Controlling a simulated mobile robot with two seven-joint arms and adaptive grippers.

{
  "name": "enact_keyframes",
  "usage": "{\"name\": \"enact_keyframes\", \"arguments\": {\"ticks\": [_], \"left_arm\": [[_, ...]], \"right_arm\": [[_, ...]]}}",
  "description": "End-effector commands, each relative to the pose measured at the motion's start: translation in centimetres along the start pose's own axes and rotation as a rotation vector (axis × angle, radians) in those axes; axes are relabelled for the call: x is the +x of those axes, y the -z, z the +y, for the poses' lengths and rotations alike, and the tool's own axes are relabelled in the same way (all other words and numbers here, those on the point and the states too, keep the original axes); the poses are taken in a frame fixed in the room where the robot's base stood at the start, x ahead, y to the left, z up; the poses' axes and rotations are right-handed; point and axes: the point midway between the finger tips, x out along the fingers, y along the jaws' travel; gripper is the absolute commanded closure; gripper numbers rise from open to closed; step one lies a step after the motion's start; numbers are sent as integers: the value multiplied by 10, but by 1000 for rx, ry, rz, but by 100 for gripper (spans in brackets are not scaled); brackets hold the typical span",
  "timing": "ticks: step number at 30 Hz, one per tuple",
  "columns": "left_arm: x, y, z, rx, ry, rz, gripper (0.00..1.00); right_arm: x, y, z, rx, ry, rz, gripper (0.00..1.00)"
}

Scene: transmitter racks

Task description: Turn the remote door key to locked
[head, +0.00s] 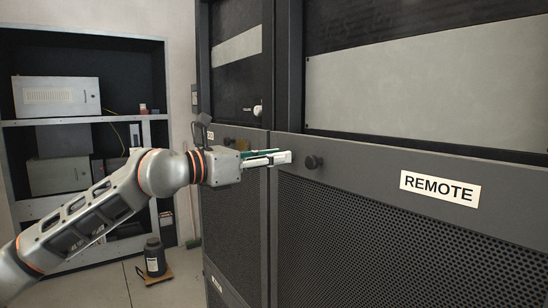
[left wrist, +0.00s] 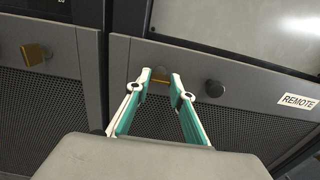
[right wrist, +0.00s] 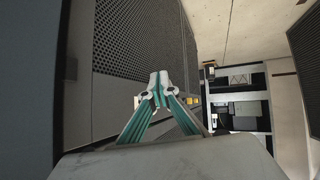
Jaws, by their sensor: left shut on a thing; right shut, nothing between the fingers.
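The remote door (head: 400,190) is a dark grey panel with a perforated lower part and a white REMOTE label (head: 440,189), which also shows in the left wrist view (left wrist: 298,101). My left gripper (head: 286,158) is at the door's upper left corner. In the left wrist view its fingers (left wrist: 160,79) are shut on a small brass key (left wrist: 160,76), one on each side. The key's bow spans sideways between them; its exact angle is hard to tell. The head view hides the key behind the fingers. My right gripper (right wrist: 158,91) is shut and empty, away from the key.
A dark round knob (head: 313,161) sticks out just right of the left fingertips. Another brass key-like piece (left wrist: 33,54) is on the neighbouring cabinet. Shelves (head: 75,119) with grey boxes stand at the left.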

Motion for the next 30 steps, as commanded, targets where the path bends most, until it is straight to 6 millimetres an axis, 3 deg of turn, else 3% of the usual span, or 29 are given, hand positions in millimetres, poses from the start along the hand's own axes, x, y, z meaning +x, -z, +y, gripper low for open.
{"name": "enact_keyframes", "arguments": {"ticks": [8, 15, 30], "left_arm": [[0, 1, 0, 55, -1, -1, 99], [0, 3, 0, 210, -1, -2, 99], [0, 2, 0, 678, 0, 1, 99]], "right_arm": [[5, 1, -4, 3, 5, 16, 100], [14, 10, -18, -2, 29, 64, 100], [30, -23, -19, -6, 27, 39, 100]]}}
